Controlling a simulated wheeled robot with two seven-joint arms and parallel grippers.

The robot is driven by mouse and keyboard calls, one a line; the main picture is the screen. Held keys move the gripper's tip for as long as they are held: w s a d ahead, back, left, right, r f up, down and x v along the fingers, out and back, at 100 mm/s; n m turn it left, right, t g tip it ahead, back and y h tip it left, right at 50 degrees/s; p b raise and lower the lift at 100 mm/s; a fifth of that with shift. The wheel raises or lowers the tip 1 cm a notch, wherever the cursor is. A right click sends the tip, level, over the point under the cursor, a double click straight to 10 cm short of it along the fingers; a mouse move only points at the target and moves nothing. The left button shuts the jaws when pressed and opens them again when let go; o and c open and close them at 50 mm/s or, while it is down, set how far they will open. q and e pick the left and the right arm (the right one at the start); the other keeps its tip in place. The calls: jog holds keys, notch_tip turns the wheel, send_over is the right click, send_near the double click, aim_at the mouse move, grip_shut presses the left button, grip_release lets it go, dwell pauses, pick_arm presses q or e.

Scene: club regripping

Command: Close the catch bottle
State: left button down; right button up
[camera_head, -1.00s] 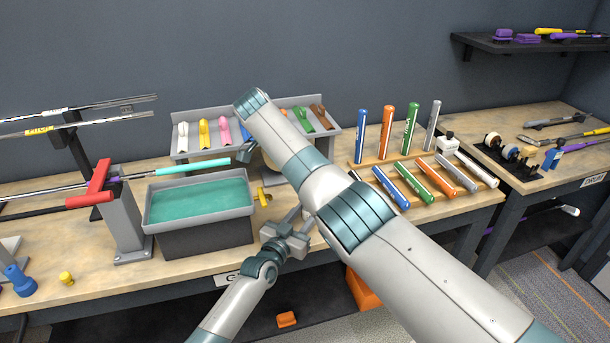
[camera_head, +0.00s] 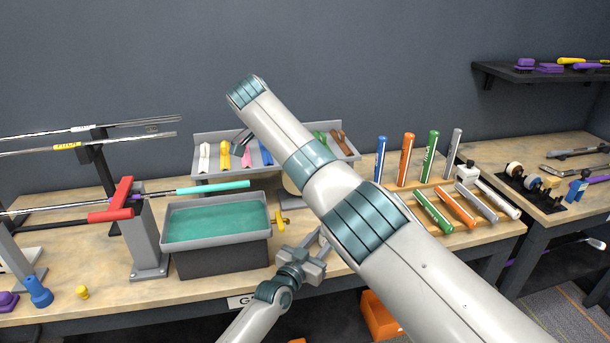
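I cannot tell for sure which object is the catch bottle. A blue bottle-like piece with a narrower neck (camera_head: 38,292) stands tilted at the bench's left end, with a small yellow cap-like piece (camera_head: 82,292) apart to its right. A small white bottle with a dark top (camera_head: 467,174) stands at the right. A pale rounded object (camera_head: 291,187) is mostly hidden behind my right arm. My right gripper (camera_head: 241,143) is in front of the parts tray, mostly hidden by its own arm. My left gripper (camera_head: 318,247) is at the bench's front edge, its fingertips partly hidden by the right arm.
A grey basin of teal liquid (camera_head: 215,205) has a yellow tap (camera_head: 282,221) at its right side. A teal-gripped club (camera_head: 213,187) lies over it, in a red clamp (camera_head: 112,205). A grip rack (camera_head: 430,190) stands right. An orange bin (camera_head: 380,318) is below.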

pick_arm(q)
jog(key=c, duration=1.2)
grip_release()
jog(key=shift+o, duration=0.2)
jog(key=b+v, duration=0.2)
jog(key=v, duration=1.5)
jog(key=shift+a+b, duration=0.15)
jog(key=shift+b, duration=0.25)
jog(key=shift+s, duration=0.15)
